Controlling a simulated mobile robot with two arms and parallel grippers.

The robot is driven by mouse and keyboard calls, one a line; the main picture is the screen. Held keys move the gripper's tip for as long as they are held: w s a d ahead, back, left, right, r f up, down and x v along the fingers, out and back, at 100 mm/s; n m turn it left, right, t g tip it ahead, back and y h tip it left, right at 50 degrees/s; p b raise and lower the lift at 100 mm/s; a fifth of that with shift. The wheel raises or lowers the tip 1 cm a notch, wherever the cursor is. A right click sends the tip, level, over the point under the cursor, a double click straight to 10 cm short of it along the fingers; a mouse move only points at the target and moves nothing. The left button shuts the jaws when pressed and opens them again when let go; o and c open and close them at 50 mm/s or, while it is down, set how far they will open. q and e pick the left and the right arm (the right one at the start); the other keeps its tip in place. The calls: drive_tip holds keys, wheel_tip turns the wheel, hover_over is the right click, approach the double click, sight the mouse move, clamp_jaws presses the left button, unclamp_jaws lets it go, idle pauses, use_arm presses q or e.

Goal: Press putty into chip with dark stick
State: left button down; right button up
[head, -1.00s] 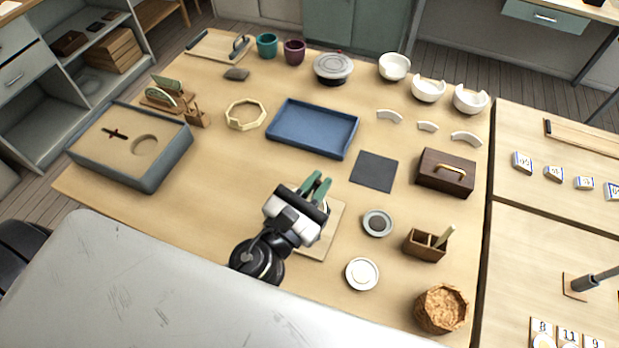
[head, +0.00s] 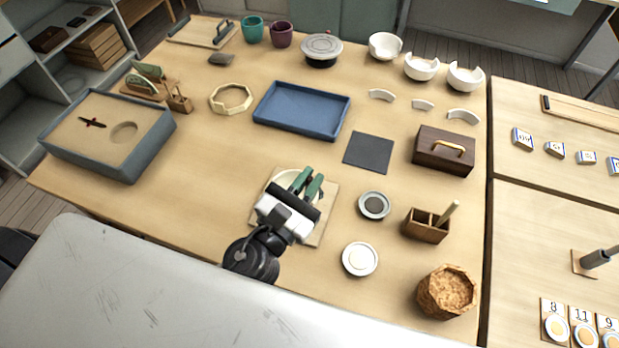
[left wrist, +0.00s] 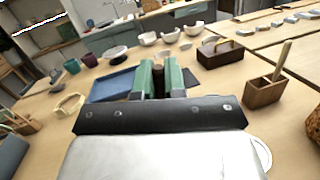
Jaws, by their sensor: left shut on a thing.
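My left gripper (head: 308,185) has green fingers and hangs over a pale wooden board (head: 325,222). In the left wrist view a dark brown piece (left wrist: 158,76), seemingly the dark stick, shows between the fingers, which are shut on it. Its lower end is hidden. A white round piece (head: 285,180) lies on the board, partly covered by the gripper; I cannot see a chip in it or whether the stick touches it. A white dish (head: 360,259) holds a cream lump, perhaps putty. My right gripper is not in view.
A grey dish (head: 374,205), a wooden holder (head: 427,226) with a pale stick and a basket-like pot (head: 446,292) stand to the right. A dark mat (head: 369,152), blue tray (head: 302,110) and brown box (head: 443,150) lie behind.

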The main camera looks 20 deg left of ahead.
use_arm(q)
drive_tip(key=shift+f, duration=0.3)
drive_tip(key=shift+w+d, duration=0.1)
idle(0.4)
drive_tip(key=shift+f, duration=0.25)
idle(0.7)
drive_tip(key=shift+r, duration=0.25)
idle(0.3)
drive_tip(key=shift+w+d+p, duration=0.25)
drive_tip(key=shift+w+p, duration=0.15)
drive_tip(key=shift+w, duration=0.05)
drive_tip(key=shift+f, duration=0.25)
idle(0.8)
